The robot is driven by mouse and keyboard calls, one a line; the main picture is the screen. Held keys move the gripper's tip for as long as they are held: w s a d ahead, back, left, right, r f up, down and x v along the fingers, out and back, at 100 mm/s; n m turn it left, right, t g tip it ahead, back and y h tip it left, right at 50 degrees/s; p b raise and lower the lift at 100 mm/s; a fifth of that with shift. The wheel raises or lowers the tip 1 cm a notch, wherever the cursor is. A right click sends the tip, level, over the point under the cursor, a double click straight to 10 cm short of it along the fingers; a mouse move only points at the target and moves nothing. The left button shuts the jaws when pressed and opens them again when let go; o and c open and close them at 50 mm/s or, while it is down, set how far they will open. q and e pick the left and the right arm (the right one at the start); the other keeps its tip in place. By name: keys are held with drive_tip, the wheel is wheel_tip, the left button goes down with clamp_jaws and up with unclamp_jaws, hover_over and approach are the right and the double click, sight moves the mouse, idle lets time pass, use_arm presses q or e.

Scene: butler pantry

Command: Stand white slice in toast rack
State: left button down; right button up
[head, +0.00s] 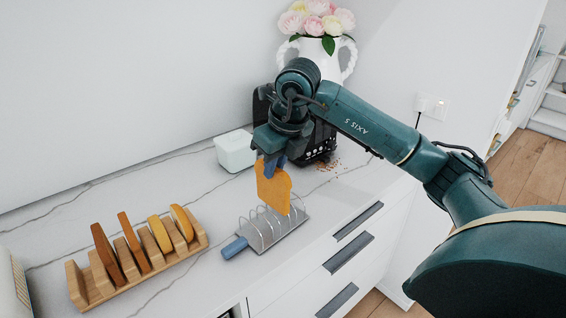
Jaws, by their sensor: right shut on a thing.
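My right gripper (274,168) is shut on the top of a golden-yellow bread slice (273,190). The slice hangs roughly upright over the toast rack (284,234), a wire rack on a grey base with a blue handle at its left. The slice's lower edge overlaps the tops of the wire loops; I cannot tell whether it is between them or just above. No other slice shows in the toast rack. My left gripper is not in view.
A wooden rack (127,285) at the left holds several brown and yellow slices. A white container (236,151) and a dark appliance (321,143) stand behind, with crumbs (328,165) beside it. A white flower vase (344,60) is at the back. The counter's front edge is close to the toast rack.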

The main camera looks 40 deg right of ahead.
sight(275, 185)
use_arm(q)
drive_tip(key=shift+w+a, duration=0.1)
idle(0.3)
use_arm(e)
drive_tip(key=shift+f+b, duration=0.95)
drive_tip(key=shift+f, duration=0.1)
drive_tip(key=shift+f+b, duration=0.65)
drive_tip(key=shift+f, duration=0.15)
drive_tip(key=shift+f+b, duration=0.4)
drive_tip(key=shift+f, duration=0.1)
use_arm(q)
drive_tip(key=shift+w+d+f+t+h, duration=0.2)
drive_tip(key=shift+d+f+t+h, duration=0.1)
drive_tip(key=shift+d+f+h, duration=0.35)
use_arm(e)
drive_tip(key=shift+f, duration=0.35)
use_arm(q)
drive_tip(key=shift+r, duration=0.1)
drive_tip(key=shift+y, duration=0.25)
use_arm(e)
drive_tip(key=o, duration=0.8)
